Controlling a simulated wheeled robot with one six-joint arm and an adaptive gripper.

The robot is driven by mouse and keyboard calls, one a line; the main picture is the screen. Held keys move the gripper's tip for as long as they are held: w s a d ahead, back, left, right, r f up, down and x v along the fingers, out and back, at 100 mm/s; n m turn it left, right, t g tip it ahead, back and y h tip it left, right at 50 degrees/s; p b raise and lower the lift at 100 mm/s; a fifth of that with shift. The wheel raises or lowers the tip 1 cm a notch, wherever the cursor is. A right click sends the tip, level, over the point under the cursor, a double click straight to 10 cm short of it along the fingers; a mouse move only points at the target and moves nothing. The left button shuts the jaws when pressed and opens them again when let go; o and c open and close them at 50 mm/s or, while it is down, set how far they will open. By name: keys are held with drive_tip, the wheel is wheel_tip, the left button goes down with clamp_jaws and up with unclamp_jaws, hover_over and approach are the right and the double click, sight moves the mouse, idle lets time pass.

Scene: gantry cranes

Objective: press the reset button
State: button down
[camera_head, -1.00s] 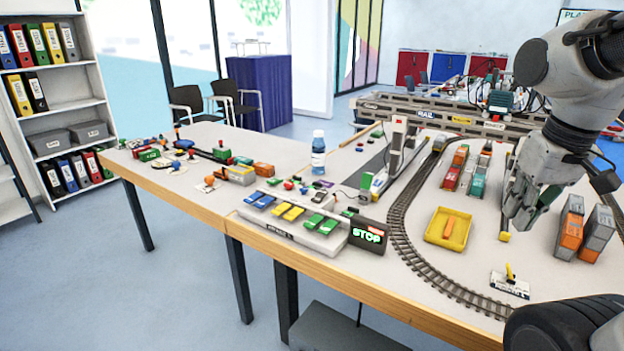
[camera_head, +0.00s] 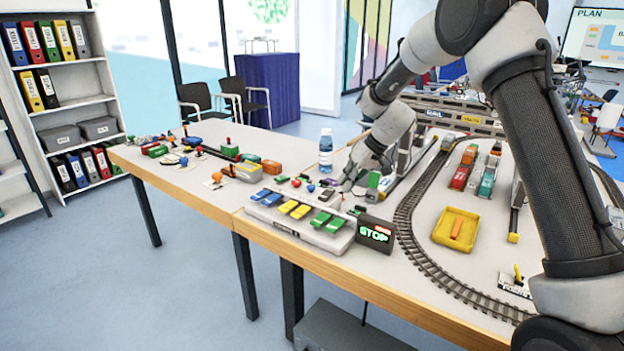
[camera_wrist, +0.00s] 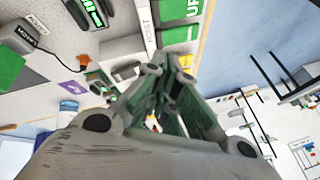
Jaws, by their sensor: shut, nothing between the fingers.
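No button in view has a readable reset label. A red button-like piece (camera_head: 296,183) and a blue one (camera_head: 311,188) sit behind the control panel (camera_head: 285,228) in the head view. My gripper (camera_head: 346,186) is shut and empty, low over the table just behind the panel's right end. In the wrist view, my gripper's fingers (camera_wrist: 167,66) meet at the tips and cover what lies directly beyond them. Green keys (camera_wrist: 180,36) show near the tips. A small red part (camera_wrist: 84,60) and a purple patch (camera_wrist: 70,88) lie to the left.
A STOP display (camera_head: 375,233) stands at the panel's right end. A water bottle (camera_head: 326,152) stands behind it. Curved rails (camera_head: 412,232) and a yellow tray (camera_head: 441,233) lie to the right. The table's front edge (camera_head: 340,272) is close to the panel.

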drive_tip(key=w+a+r+n+t+y, duration=0.1)
drive_tip(key=w+a+r+n+t, duration=0.2)
drive_tip(key=w, duration=0.7)
wheel_tip(320, 180, up, 2)
drive_tip(key=shift+a+r+n+y, duration=0.1)
drive_tip(key=shift+a+n+y, duration=0.2)
drive_tip(key=shift+a+n, duration=0.7)
hover_over(312, 187)
drive_tip(key=f, duration=0.7)
drive_tip(key=shift+s, duration=0.2)
wheel_tip(312, 187, down, 3)
drive_tip(key=shift+w+f, duration=0.15)
drive_tip(key=shift+f, duration=0.45)
